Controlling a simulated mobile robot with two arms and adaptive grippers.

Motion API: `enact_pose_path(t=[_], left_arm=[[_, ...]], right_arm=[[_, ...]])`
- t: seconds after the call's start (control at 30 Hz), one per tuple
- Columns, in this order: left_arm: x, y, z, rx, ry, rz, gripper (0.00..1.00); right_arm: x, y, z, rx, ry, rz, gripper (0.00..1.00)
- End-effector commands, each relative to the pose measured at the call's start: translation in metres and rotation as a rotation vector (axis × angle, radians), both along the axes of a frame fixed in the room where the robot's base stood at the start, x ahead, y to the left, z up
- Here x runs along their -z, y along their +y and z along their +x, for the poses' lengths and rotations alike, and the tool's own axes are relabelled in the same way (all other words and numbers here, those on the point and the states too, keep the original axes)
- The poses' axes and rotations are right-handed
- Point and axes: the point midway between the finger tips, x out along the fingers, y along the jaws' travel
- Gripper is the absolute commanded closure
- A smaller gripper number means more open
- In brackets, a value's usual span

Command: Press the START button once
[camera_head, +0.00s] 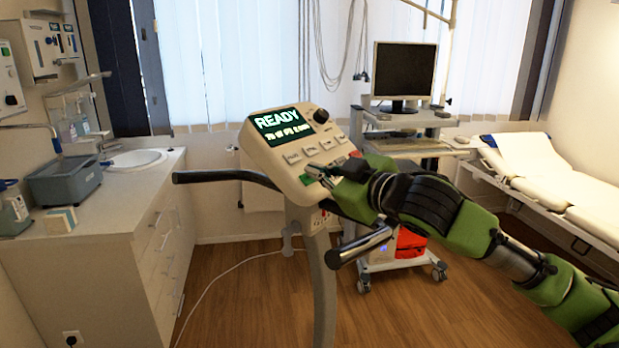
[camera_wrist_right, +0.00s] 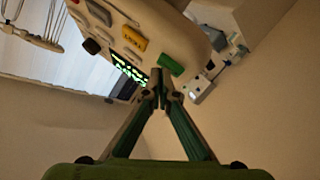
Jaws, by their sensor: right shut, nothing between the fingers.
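The treadmill-like console (camera_head: 262,150) is tilted toward me, and its screen (camera_head: 283,124) reads READY. A green button sits at the console's lower edge (camera_head: 307,180); it also shows in the wrist view (camera_wrist_right: 170,65), but I cannot read a label on it. My right gripper (camera_head: 316,171) is shut and empty, with its fingertips at the lower edge of the console, close to the green button. In the wrist view the closed fingertips (camera_wrist_right: 160,76) appear just below the green button; I cannot tell whether they touch it. My left gripper is out of view.
A yellow button (camera_wrist_right: 134,38) and several pale buttons (camera_head: 293,158) share the panel. A black knob (camera_head: 321,115) is at its top. Handlebars (camera_head: 225,176) extend from the console. A counter (camera_head: 100,195) stands left, a monitor cart (camera_head: 405,118) behind, and a bed (camera_head: 560,175) right.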

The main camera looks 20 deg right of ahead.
Motion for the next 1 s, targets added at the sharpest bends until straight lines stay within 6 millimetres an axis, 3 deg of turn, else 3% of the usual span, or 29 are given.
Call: enact_pose_path(t=[0.73, 1.0], left_arm=[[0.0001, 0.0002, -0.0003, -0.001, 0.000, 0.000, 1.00], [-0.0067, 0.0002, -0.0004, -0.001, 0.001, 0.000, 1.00]], right_arm=[[0.0057, 0.0017, 0.0034, 0.000, 0.002, 0.000, 1.00], [-0.0027, -0.0010, -0.0013, 0.000, 0.002, 0.000, 1.00]])
